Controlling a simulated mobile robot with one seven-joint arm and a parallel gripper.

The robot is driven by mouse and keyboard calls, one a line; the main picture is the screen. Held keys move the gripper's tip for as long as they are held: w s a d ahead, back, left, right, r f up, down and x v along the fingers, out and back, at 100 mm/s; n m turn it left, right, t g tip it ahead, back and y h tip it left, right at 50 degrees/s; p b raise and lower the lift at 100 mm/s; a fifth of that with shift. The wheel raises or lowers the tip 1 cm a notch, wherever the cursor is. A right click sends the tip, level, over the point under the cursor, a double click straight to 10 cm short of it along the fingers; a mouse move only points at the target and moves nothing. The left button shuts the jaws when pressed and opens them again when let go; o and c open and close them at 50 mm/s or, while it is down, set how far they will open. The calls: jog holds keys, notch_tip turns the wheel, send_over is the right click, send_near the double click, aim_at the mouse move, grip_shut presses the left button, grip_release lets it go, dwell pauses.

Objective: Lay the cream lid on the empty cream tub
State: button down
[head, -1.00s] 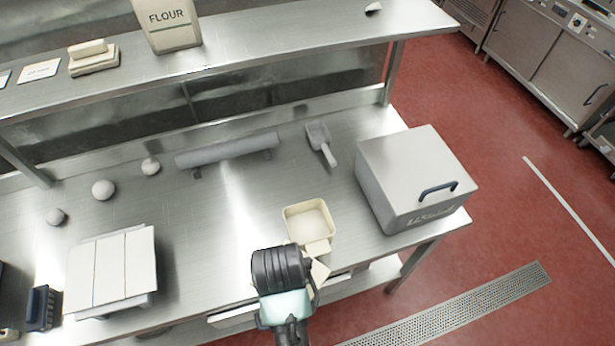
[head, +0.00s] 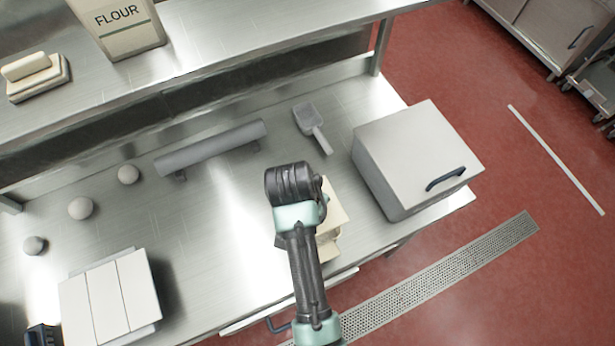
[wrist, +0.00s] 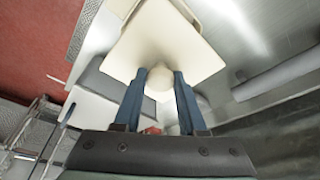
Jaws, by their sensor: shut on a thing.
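The cream lid (wrist: 165,42) is a flat square plate with a round knob, and fills the upper middle of the wrist view. My gripper (wrist: 158,80) has its two blue fingers shut on that knob. In the head view my wrist hides the fingers, and cream surfaces of the lid or tub (head: 334,207) show just right of it, near the counter's front edge. The lid appears over the tub's place. The tub's opening is hidden, and I cannot tell whether lid and rim touch.
A large grey box with a dark handle (head: 415,155) stands close on the right. A grey scoop (head: 312,125) and grey roller (head: 210,148) lie behind. A pale panelled box (head: 110,300) is at the left. The counter between is clear.

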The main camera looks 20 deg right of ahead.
jog(key=shift+s+f+b, duration=0.25)
jog(key=shift+f+b, duration=0.3)
jog(key=shift+b, duration=0.05)
notch_tip(320, 180, down, 4)
jog(key=b, duration=0.4)
jog(key=shift+f, duration=0.15)
jog(key=shift+f, duration=0.2)
jog(key=shift+f, duration=0.1)
jog(key=shift+f+b, duration=0.6)
jog(key=shift+f, duration=0.55)
jog(key=shift+f, duration=0.15)
